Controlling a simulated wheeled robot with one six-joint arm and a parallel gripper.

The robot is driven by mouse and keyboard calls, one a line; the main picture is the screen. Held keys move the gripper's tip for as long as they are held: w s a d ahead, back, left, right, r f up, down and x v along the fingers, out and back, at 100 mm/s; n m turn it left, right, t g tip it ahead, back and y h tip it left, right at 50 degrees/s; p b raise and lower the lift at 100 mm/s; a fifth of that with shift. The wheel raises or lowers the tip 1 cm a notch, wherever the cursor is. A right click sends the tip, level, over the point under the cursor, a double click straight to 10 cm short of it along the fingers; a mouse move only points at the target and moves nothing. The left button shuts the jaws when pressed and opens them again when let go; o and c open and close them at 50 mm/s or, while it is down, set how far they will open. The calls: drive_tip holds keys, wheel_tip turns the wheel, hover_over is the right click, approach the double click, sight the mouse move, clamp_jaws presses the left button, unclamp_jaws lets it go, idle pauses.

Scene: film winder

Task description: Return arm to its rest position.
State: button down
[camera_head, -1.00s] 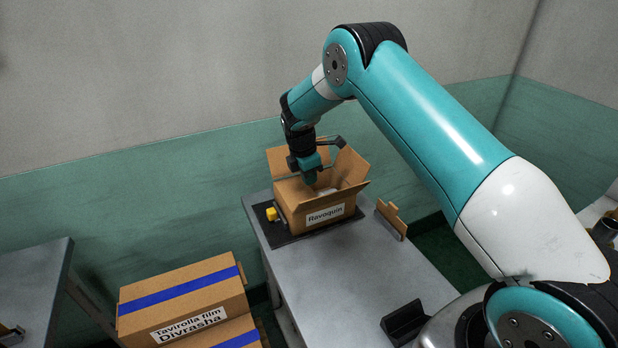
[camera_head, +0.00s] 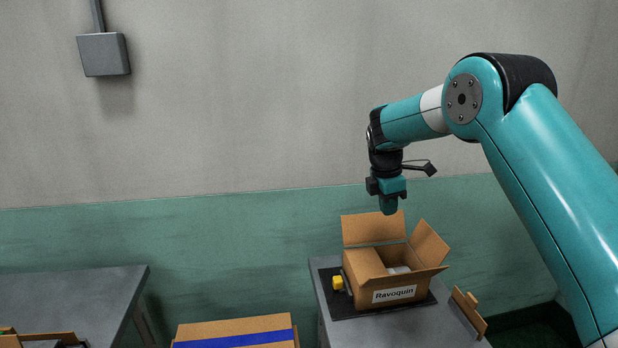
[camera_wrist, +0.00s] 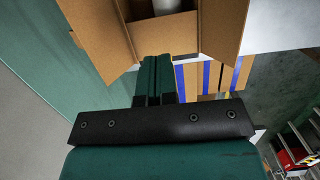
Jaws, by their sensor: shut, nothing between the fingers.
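My gripper (camera_head: 389,207) is shut and empty, pointing down above the back of an open cardboard box (camera_head: 394,293) labelled "Ravoquin". It is clear of the box, with its tip over the raised rear flap in the head view. The wrist view shows the closed fingers (camera_wrist: 157,78) with the box's flaps and opening (camera_wrist: 135,38) beyond them. A pale object (camera_head: 399,270) lies inside the box, mostly hidden by its walls.
The box stands on a black mat (camera_head: 345,309) on a grey table, with a yellow piece (camera_head: 338,283) beside it. A brown clipboard-like piece (camera_head: 468,312) stands at right. A blue-striped carton (camera_head: 238,332) is lower left. Another grey table (camera_head: 75,292) is far left.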

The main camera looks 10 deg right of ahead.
drive_tip(key=s+a+r+m+y, duration=0.15)
drive_tip(key=s+a+r, duration=0.25)
drive_tip(key=s, duration=0.5)
drive_tip(key=s+a+r+m+y, duration=0.1)
drive_tip(key=s+a+r+m, duration=0.3)
drive_tip(key=s, duration=0.5)
drive_tip(key=s+a+r+m+y, duration=0.2)
drive_tip(key=s+a+r, duration=0.25)
drive_tip(key=s, duration=0.45)
drive_tip(key=s+a+f+m+y, duration=0.1)
drive_tip(key=s+a+m, duration=0.2)
drive_tip(key=s, duration=0.9)
drive_tip(key=shift+s+f+y, duration=0.2)
drive_tip(key=shift+y, duration=0.15)
drive_tip(key=shift+a, duration=0.1)
